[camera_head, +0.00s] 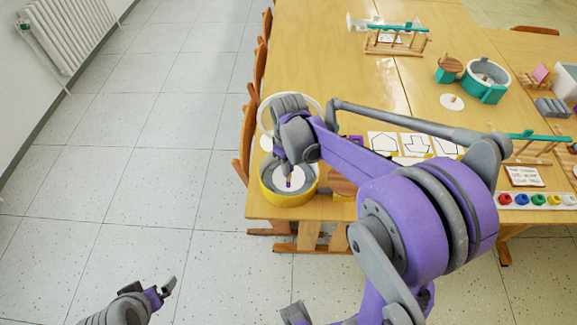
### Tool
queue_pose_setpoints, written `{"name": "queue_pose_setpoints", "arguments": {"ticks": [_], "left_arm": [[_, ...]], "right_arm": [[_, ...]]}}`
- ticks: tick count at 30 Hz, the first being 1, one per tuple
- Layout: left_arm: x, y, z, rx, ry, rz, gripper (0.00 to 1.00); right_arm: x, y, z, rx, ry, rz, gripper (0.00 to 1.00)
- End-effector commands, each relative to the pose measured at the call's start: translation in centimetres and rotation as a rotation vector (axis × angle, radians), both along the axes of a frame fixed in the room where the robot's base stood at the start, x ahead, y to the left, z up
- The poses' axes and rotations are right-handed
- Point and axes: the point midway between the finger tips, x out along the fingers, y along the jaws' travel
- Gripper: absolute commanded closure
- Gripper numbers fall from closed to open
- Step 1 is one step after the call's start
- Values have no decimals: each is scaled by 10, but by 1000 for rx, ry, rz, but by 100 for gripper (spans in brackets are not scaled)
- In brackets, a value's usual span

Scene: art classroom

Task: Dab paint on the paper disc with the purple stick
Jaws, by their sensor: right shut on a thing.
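The white paper disc (298,183) lies inside a round, yellow-walled container (291,199) at the near left corner of the table. My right gripper (287,172) is over this container, pointing down, and is shut on the purple stick (289,183). Only a short lower part of the stick shows, in front of the disc; I cannot tell whether its tip touches the paper. My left gripper (157,291) is low at the bottom left, over the floor, away from the table. It looks open and empty.
A paint tray (537,208) with several coloured pots stands at the right. Arrow and shape cards (383,142) lie behind my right arm. A teal round container (486,91) and wooden racks (397,47) stand farther back. Chairs (246,138) line the table's left side; the floor left is clear.

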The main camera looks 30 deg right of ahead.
Motion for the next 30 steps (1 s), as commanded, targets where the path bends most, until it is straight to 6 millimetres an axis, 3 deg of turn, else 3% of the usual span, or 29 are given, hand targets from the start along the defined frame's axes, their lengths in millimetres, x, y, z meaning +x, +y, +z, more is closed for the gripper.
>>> {"name": "queue_pose_setpoints", "arguments": {"ticks": [8,30], "left_arm": [[1,0,5,0,-3,0,0],[17,0,48,0,-31,0,0]], "right_arm": [[0,0,6,0,0,0,100],[1,0,66,0,-2,0,100]]}}
